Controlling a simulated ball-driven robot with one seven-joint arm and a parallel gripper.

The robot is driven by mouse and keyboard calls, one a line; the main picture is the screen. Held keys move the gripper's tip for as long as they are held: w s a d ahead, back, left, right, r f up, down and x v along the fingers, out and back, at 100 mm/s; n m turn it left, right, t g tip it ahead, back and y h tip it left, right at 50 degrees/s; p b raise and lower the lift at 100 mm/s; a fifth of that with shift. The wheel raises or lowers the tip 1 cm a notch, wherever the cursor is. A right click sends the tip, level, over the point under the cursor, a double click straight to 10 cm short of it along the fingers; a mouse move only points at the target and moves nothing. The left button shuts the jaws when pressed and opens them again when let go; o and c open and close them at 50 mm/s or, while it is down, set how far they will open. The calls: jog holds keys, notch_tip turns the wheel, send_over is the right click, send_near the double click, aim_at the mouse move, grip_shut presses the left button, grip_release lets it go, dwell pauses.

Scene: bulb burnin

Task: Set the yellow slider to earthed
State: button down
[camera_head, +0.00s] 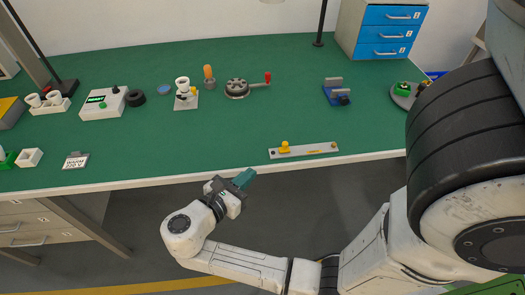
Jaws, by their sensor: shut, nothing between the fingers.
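The yellow slider (285,147) is a small upright knob on a narrow pale bar (310,151) near the front edge of the green bench. The knob sits toward the left end of the bar. Small marks on the bar are too small to read. My gripper (246,177) is shut and empty, with teal fingertips. It is in front of the bench edge, to the left of and nearer than the slider, and apart from it.
The green bench (230,130) has a pale front edge. A hand crank (237,89), a white socket stand (185,100) and a blue vise-like block (336,93) stand farther back. A label plate (76,161) lies at left. The bench around the bar is clear.

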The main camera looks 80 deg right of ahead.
aim_at(284, 146)
jog(key=x, duration=1.4)
jog(key=shift+s+f+p, duration=0.1)
jog(key=shift+p, duration=0.3)
jog(key=shift+d, duration=0.1)
jog(key=s+d+p, duration=0.1)
jog(key=s, duration=0.3)
jog(key=s+d+p, duration=0.2)
jog(key=s, duration=0.2)
jog(key=s+d+p, duration=0.2)
jog(key=s, duration=0.2)
jog(key=shift+s+d, duration=0.1)
jog(key=shift+s, duration=0.35)
jog(key=shift+p, duration=0.3)
